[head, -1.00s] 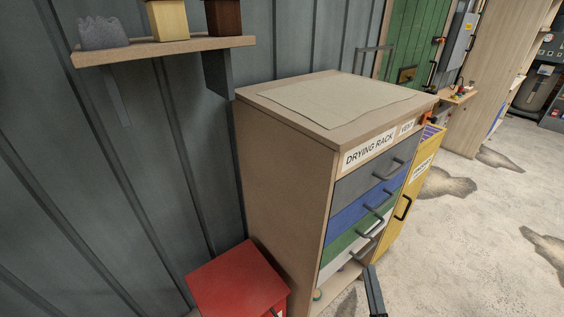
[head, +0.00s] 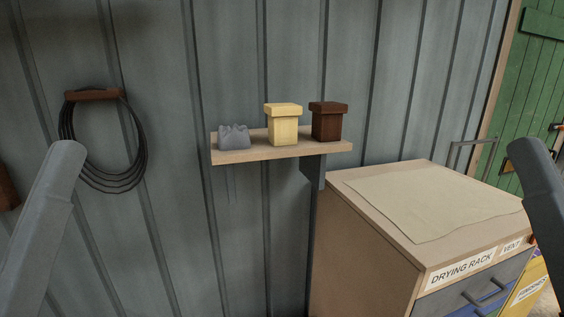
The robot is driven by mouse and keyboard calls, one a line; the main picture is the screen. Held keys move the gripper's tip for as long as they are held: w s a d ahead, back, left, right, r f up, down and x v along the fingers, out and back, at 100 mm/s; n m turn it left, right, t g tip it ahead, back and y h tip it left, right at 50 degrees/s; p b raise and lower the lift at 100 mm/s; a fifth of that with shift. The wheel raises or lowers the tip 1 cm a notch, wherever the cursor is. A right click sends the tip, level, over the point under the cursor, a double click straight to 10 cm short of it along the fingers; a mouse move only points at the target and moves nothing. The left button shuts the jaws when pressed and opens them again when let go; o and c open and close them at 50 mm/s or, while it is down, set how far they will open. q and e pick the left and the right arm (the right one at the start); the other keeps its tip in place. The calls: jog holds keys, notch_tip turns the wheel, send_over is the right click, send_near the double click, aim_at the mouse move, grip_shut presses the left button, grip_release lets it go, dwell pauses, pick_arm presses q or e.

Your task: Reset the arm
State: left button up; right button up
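Two grey arm links of mine show in the head view, one at the left edge and one at the right edge. Both arms are raised, with a wide gap between them. Neither gripper is in the picture, so I cannot see whether they hold anything.
The drying rack cabinet (head: 365,243) stands at the lower right with a flat beige sheet (head: 425,203) on top. A wall shelf (head: 235,156) holds a grey lump (head: 234,137), a pale wooden box (head: 283,126) and a dark wooden box (head: 327,122). A coiled cable (head: 138,172) hangs at left.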

notch_tip(320, 180, up, 37)
jog(key=p, duration=3.3)
jog(key=shift+y, duration=0.3)
jog(key=shift+w, duration=0.1)
